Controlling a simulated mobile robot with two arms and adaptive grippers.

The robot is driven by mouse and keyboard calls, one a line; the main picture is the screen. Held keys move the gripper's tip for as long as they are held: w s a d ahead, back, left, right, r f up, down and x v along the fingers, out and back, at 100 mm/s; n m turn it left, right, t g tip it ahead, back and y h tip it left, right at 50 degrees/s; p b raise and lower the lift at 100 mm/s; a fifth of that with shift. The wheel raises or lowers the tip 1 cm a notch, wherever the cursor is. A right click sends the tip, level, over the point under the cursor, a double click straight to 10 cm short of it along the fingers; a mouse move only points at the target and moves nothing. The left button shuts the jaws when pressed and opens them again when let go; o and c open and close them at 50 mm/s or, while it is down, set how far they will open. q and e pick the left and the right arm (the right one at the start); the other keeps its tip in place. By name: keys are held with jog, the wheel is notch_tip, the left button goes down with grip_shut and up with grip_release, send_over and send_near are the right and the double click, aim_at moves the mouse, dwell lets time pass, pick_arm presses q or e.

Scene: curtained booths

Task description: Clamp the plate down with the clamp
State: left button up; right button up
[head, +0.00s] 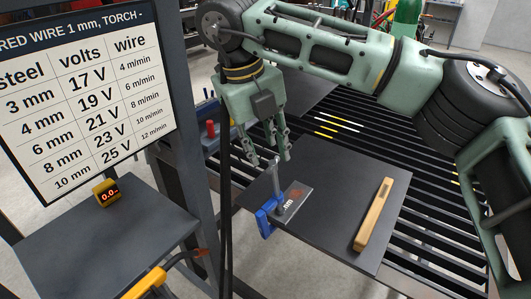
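The clamp (265,222) has a blue body at the left edge of a dark flat board (335,190). Its grey upright screw (277,182) stands above a small dark plate (296,196) with white lettering and a reddish mark. The small plate lies near the board's left edge; I cannot tell whether the screw presses on it. My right gripper (267,157) points down with its fingers spread, close to the top of the screw. Nothing shows between its fingers, and I cannot tell whether it touches the screw. My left gripper is not in view.
A wooden bar (374,214) lies on the board's right part. The board rests on a black slatted table (420,240). At left are a settings chart (85,90), a dark panel (100,235) with a yellow display (106,193), and a yellow-handled tool (150,284). Dark cables hang left of the clamp.

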jog(key=shift+n, duration=0.3)
jog(key=shift+w+n+p, duration=0.1)
jog(key=shift+n+p, duration=2.95)
jog(key=shift+n, duration=2.95)
jog(key=shift+a, duration=0.1)
